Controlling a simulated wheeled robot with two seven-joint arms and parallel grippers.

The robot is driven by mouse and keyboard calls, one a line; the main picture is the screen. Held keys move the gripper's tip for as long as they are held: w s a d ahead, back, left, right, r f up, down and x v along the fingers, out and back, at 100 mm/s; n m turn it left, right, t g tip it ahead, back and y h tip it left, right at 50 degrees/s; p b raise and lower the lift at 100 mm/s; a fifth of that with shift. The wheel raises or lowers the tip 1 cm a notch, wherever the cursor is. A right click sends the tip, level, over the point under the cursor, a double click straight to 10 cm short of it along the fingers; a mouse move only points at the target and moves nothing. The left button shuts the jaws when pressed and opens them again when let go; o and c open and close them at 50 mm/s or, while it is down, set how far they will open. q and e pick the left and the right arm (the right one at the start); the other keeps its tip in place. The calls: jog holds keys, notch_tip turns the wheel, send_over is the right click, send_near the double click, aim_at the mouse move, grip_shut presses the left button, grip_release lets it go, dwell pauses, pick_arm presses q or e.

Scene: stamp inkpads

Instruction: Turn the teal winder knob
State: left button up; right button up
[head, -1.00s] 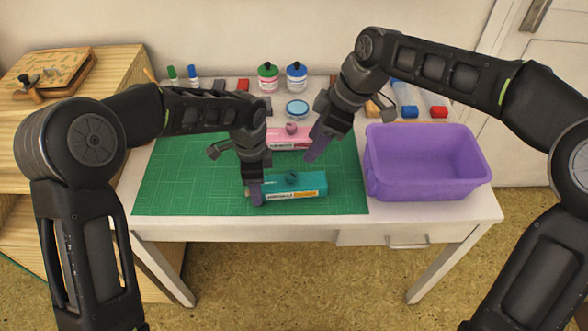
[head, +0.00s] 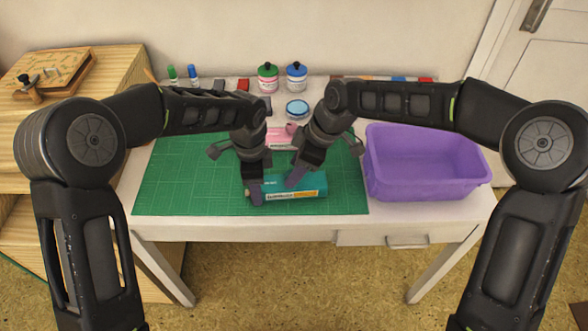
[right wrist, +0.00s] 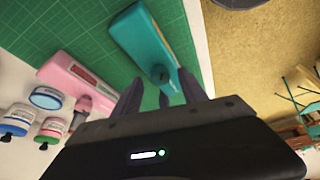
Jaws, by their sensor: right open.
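The teal winder case (head: 308,187) lies on the green cutting mat near its front edge. Its teal knob (right wrist: 158,73) shows in the right wrist view, between the spread fingertips of my open right gripper (head: 294,180). I cannot tell whether a finger touches it. In the head view the right gripper covers the knob. My left gripper (head: 254,192) is at the left end of the teal case; its finger gap is hidden.
A pink winder (head: 278,137) with its own pink knob (right wrist: 83,102) lies behind the teal one. A purple bin (head: 425,185) stands at the right. Ink bottles (head: 297,78) and a round blue-lidded pot (head: 297,109) stand at the back. The mat's left part (head: 185,175) is clear.

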jog(key=shift+a+f, duration=0.25)
jog(key=shift+f, duration=0.25)
grip_shut()
dwell(0.3)
